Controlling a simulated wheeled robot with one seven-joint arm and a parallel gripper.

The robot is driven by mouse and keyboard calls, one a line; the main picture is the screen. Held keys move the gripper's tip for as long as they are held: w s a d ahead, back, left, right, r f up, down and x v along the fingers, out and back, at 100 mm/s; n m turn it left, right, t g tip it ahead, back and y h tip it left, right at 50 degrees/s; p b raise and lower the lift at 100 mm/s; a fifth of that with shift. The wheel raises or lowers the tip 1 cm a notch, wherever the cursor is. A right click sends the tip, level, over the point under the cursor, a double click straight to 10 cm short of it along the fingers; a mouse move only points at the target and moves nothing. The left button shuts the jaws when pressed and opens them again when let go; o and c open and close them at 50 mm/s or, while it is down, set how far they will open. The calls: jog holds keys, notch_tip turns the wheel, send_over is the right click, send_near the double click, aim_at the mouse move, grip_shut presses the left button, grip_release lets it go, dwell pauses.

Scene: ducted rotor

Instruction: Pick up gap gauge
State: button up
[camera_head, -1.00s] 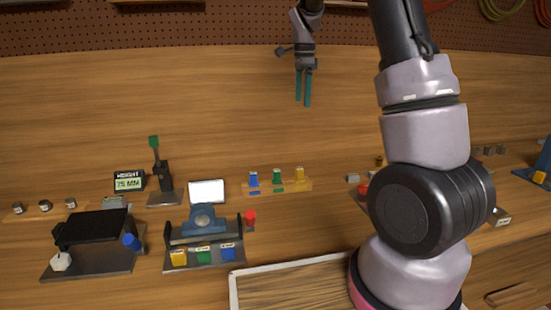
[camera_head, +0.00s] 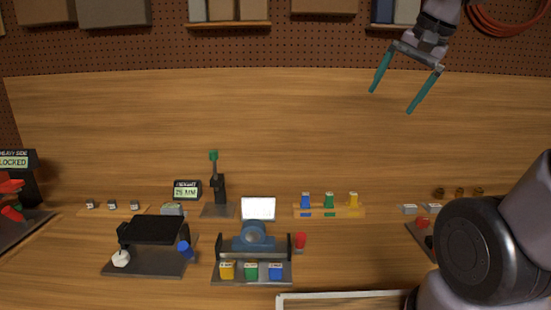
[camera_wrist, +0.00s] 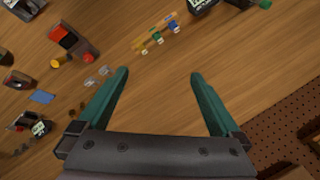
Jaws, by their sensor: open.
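No thing in view is labelled as a gap gauge. A light wooden rack (camera_head: 348,213) on the bench holds three small upright coloured pieces that may be gauges: blue (camera_head: 305,201), green (camera_head: 328,202) and yellow (camera_head: 353,199). In the wrist view they show at the top middle: blue (camera_wrist: 173,24), green (camera_wrist: 158,37) and yellow (camera_wrist: 144,50). My gripper (camera_head: 390,101) is open and empty, high above the bench and to the right of the rack. In the wrist view its teal fingers (camera_wrist: 160,73) are wide apart with only bare wood seen between them.
Left of the rack stand a blue fixture (camera_head: 253,240) with coloured blocks in front, a red knob (camera_head: 300,240), a black platform (camera_head: 152,230), a height display (camera_head: 187,190) and a green-topped stand (camera_head: 219,190). A pale-rimmed tray (camera_head: 340,296) lies in front. Pegboard (camera_head: 300,48) rises behind.

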jog(key=s, duration=0.1)
jog(key=s+n, duration=0.1)
jog(key=s, duration=0.1)
jog(key=s+f+n+t, duration=0.1)
jog(key=s, duration=0.1)
jog(key=shift+a, duration=0.3)
jog(key=shift+s+f+n, duration=0.1)
jog(key=shift+s+n, duration=0.2)
jog(key=shift+n, duration=0.1)
jog(key=shift+c, duration=1.2)
jog(key=shift+f, duration=0.1)
jog(key=shift+c, duration=1.2)
jog(key=m+g+y, duration=0.2)
jog(key=m+g, duration=0.4)
jog(key=m, duration=0.7)
send_over(331, 193)
jog(key=d, duration=0.4)
notch_tip(331, 193, down, 25)
jog(key=shift+m+g, duration=0.3)
jog(key=shift+m, duration=0.1)
jog(key=x, duration=0.6)
jog(key=shift+f, duration=0.45)
jog(key=shift+x, duration=3.15)
